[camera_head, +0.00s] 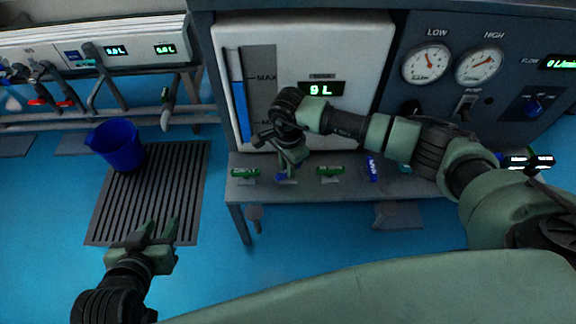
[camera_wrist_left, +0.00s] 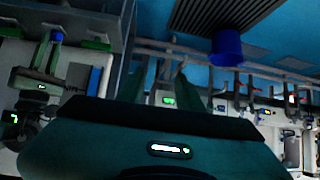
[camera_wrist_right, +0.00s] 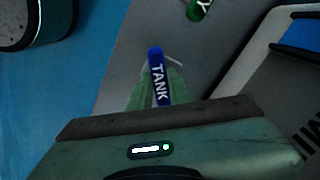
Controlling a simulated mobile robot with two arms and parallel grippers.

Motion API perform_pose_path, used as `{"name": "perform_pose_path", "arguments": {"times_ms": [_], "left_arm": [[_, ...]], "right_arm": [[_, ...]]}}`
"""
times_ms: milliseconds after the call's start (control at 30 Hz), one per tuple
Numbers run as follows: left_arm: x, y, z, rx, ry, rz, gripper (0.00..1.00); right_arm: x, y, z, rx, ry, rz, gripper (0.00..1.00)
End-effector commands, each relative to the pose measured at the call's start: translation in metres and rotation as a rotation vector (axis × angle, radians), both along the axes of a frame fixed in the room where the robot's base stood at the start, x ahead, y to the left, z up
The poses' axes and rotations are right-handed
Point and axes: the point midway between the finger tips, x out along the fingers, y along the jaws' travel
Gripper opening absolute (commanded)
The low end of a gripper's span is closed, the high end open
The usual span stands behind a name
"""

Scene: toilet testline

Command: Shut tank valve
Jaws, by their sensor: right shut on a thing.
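The blue tank valve handle, marked TANK, shows in the right wrist view (camera_wrist_right: 157,75) between the fingers of my right gripper (camera_wrist_right: 156,88). In the head view my right gripper (camera_head: 289,168) is at the shelf below the white tank (camera_head: 300,50), shut on this handle. Only a little of the blue handle (camera_head: 283,178) shows there under the fingers. The tank's display reads 9 L (camera_head: 320,89). My left gripper (camera_head: 158,230) is open and empty over the floor at lower left; its fingers also show apart in the left wrist view (camera_wrist_left: 168,85).
Other handles stand along the shelf: a green one (camera_head: 245,172) to the left, another green one (camera_head: 330,171) and an upright blue one (camera_head: 372,169) to the right. A blue bucket (camera_head: 117,147) stands on the floor grate (camera_head: 170,190). Gauges (camera_head: 426,63) are at upper right.

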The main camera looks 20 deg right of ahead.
Motion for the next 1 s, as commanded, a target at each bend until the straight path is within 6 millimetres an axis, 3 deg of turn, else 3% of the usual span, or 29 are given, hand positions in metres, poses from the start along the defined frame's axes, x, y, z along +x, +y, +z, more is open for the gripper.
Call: {"name": "perform_pose_path", "arguments": {"times_ms": [600,1000], "left_arm": [[-0.051,0.018,-0.032,0.06,0.276,0.021,0.36],[-0.076,0.026,-0.043,0.086,0.396,0.031,0.36]], "right_arm": [[0.0,0.0,0.001,0.0,0.001,-0.469,0.0],[0.0,0.0,0.001,0.001,-0.001,-0.63,0.0]]}}
